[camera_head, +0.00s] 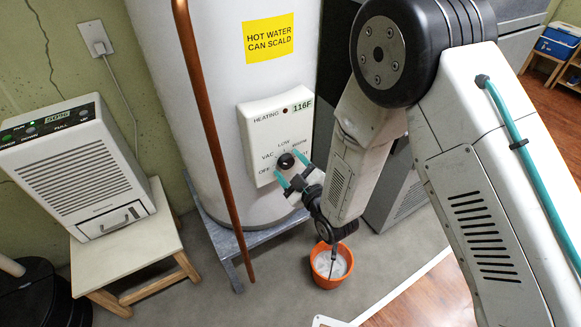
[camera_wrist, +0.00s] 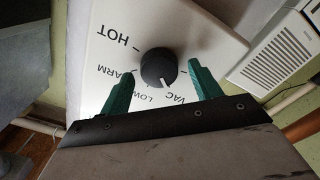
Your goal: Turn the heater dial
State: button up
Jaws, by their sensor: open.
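The heater dial (camera_head: 286,160) is a round black knob on the white control panel (camera_head: 262,144) of a water heater (camera_head: 190,80). Around it are OFF, VAC, LOW, WARM and HOT labels; the display reads 116F. My gripper (camera_head: 293,172) is open just in front of the panel. Its teal fingertips (camera_wrist: 160,67) are on opposite sides of the dial, with visible gaps; I cannot tell how deep they reach.
A copper pipe (camera_head: 205,110) runs down left of the panel. An orange bucket (camera_head: 331,280) stands on the floor below my gripper. A dehumidifier (camera_head: 75,165) sits on a small wooden stool (camera_head: 122,252) at left. A grey cabinet (camera_head: 405,190) is behind my arm.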

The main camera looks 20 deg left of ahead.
jog(key=c, duration=1)
jog(key=shift+o, duration=0.2)
